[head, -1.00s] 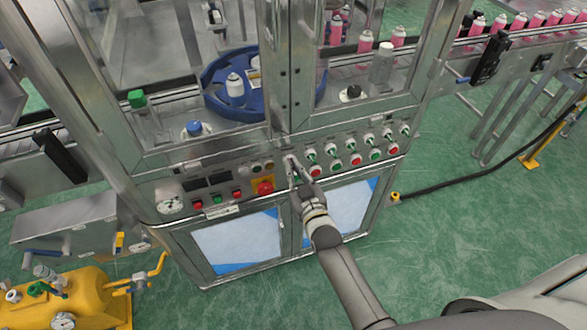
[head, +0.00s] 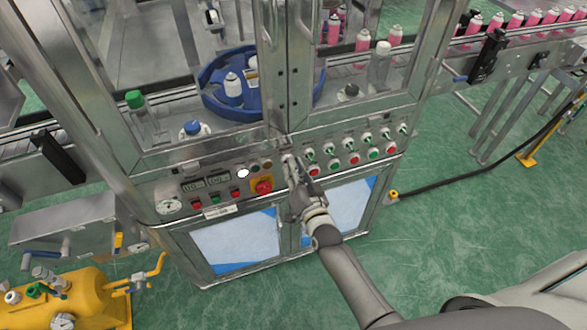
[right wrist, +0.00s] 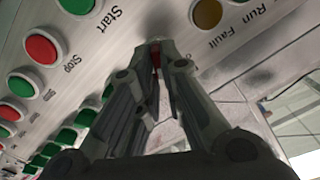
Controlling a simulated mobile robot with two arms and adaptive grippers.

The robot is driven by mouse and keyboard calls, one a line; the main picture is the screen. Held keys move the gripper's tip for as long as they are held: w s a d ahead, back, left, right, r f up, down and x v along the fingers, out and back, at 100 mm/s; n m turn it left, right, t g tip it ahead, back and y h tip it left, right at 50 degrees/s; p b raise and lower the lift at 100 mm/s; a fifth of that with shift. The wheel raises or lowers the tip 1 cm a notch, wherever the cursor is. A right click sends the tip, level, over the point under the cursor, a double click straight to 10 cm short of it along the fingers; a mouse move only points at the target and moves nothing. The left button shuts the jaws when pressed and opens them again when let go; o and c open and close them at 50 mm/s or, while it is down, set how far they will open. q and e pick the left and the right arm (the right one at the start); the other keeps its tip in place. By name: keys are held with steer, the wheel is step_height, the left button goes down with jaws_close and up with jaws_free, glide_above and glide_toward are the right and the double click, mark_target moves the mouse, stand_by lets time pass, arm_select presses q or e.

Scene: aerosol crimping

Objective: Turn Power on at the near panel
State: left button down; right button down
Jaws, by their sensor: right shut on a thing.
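The near panel (head: 222,200) is the slanted strip of controls on the front of the glazed machine. My right gripper (head: 291,165) reaches up to it from below, its fingertips at the panel face near the middle. In the right wrist view the fingers (right wrist: 157,50) are shut on a small red part (right wrist: 156,60), seemingly the power switch handle; the fingers hide most of it and its label. A white lamp (head: 243,173) on the panel is lit, and the small displays (head: 193,186) beside it show figures. My left gripper is not in view.
A red mushroom button (head: 263,186) on a yellow plate sits just left of my gripper. A green Start button (right wrist: 77,4) and red Stop button (right wrist: 40,50) are close by in the wrist view. A yellow tank (head: 85,295) stands at lower left.

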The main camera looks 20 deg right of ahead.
stand_by(0.5)
steer(key=c, duration=1.6)
jaws_free()
steer(key=s, duration=1.2)
steer(key=shift+d, duration=0.2)
steer(key=shift+f, duration=0.1)
steer(key=s+f+n+g+y, duration=0.15)
steer(key=s+f+g, duration=0.45)
steer(key=f, duration=0.9)
steer(key=s+f+n+g+h, duration=0.1)
steer(key=s+f+n+g, duration=0.2)
steer(key=s+f, duration=0.9)
steer(key=s+d+f+n+g, duration=0.1)
steer(key=s+f+g, duration=0.3)
steer(key=s+f, duration=0.4)
steer(key=s+d+f+n+g+h, duration=0.1)
steer(key=s+d+f+n+g, duration=0.1)
steer(key=s+d+f+g, duration=0.2)
steer(key=s+f, duration=0.3)
steer(key=s, duration=0.5)
steer(key=shift+d+f, duration=0.35)
steer(key=shift+f, duration=0.05)
